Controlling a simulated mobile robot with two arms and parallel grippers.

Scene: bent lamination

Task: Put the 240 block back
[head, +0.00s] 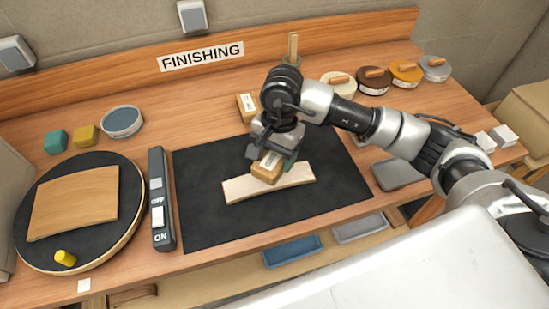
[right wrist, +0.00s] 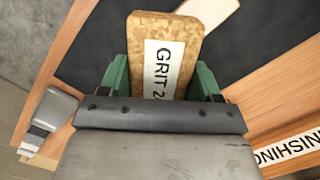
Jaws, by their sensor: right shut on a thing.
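My right gripper (head: 271,152) is shut on a tan sanding block (head: 266,169). In the right wrist view the block (right wrist: 165,50) sits between the green fingers, and its white label reads "GRIT 2"; the rest of the number is hidden. In the head view the block overlaps the pale, slightly bent wood strip (head: 295,177) on the black mat (head: 225,225). I cannot tell whether block and strip touch. A similar labelled block (head: 247,107) stands on the bench behind the mat. My left gripper is not in view.
A switch box (head: 160,205) and a round black disc (head: 110,235) bearing a curved wood panel (head: 75,200) are at left. Several round tins, one of them orange (head: 405,72), stand back right. A grey pad (head: 398,174) lies right of the mat. The mat's front is clear.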

